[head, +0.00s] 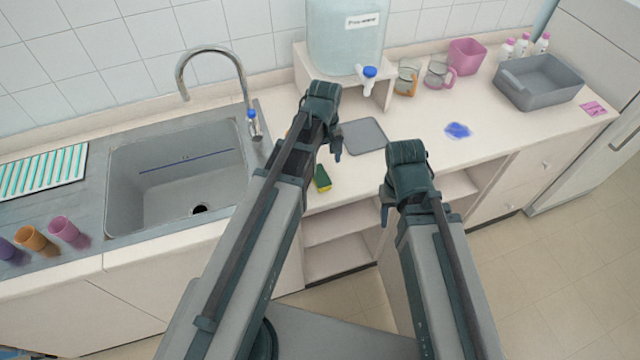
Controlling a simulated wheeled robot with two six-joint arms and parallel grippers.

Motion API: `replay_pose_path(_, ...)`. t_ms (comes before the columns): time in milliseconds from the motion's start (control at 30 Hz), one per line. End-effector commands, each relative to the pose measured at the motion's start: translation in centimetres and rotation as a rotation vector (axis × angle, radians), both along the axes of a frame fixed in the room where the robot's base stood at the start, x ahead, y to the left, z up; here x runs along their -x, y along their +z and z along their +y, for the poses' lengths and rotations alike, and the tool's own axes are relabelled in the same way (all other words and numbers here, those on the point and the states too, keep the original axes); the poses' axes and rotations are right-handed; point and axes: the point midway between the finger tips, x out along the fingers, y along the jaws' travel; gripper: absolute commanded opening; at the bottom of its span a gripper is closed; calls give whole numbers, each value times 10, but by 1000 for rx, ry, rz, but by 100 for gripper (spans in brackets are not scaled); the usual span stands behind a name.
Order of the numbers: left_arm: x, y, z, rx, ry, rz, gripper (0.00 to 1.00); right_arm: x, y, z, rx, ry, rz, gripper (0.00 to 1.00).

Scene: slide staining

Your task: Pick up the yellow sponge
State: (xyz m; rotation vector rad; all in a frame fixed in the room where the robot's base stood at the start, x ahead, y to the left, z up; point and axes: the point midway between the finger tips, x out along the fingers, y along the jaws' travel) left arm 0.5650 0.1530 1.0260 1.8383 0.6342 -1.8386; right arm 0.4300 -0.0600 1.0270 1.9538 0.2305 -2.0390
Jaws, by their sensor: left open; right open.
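The yellow sponge (322,179), with a green face, lies near the counter's front edge, right of the sink. My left arm partly covers the area beside it. My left gripper (328,140) is open and hangs over the counter, behind and above the sponge in the picture. My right gripper (386,205) is open at the counter's front, to the right of the sponge and apart from it. Its fingers are partly hidden by its own wrist.
A grey mat (364,136) lies behind the grippers. A blue spill (458,131) is on the counter (490,110) to the right. The sink (175,200) with its tap (215,48) is left. A water tank (345,35), mugs (438,73) and grey tub (540,95) stand at the back.

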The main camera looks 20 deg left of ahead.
Motion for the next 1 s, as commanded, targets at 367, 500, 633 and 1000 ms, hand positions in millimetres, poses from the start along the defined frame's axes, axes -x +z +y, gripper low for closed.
replay_pose_path(367,0,-41,0,0,0,0,90,0,-41,0,0,-1,0,50)
replay_pose_path(500,0,-41,1,0,0,0,90,0,-41,0,0,-1,0,50)
replay_pose_path(633,0,-49,2,0,0,0,90,0,-48,0,0,-2,0,50)
replay_pose_path(1000,-1,-91,7,0,-1,0,90,0,-91,0,0,-2,0,50)
